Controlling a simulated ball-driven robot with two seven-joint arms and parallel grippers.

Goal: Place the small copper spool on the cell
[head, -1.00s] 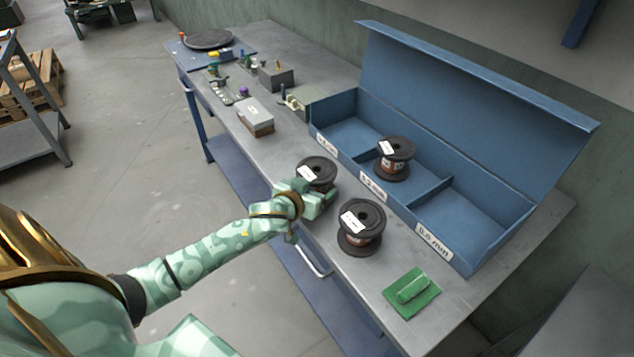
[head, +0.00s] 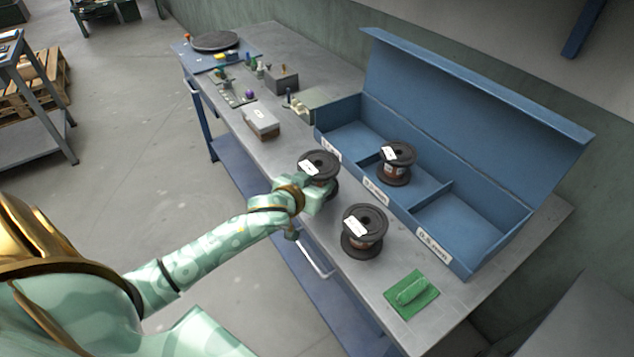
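A dark spool with copper winding and a white label (head: 319,163) is at my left gripper (head: 322,188), on the near side of the bench. The gripper's fingers are around its near side and appear closed on it; the hand hides part of its lower body. A second similar spool (head: 364,230) stands upright on the bench to the right. A third spool (head: 397,163) stands in the middle cell of the open blue box (head: 490,245). The left and right cells are empty. The cell labels are hard to read. My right gripper is out of view.
The box's raised lid (head: 470,100) stands behind the cells. Bare bench (head: 350,282) lies along the front edge.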

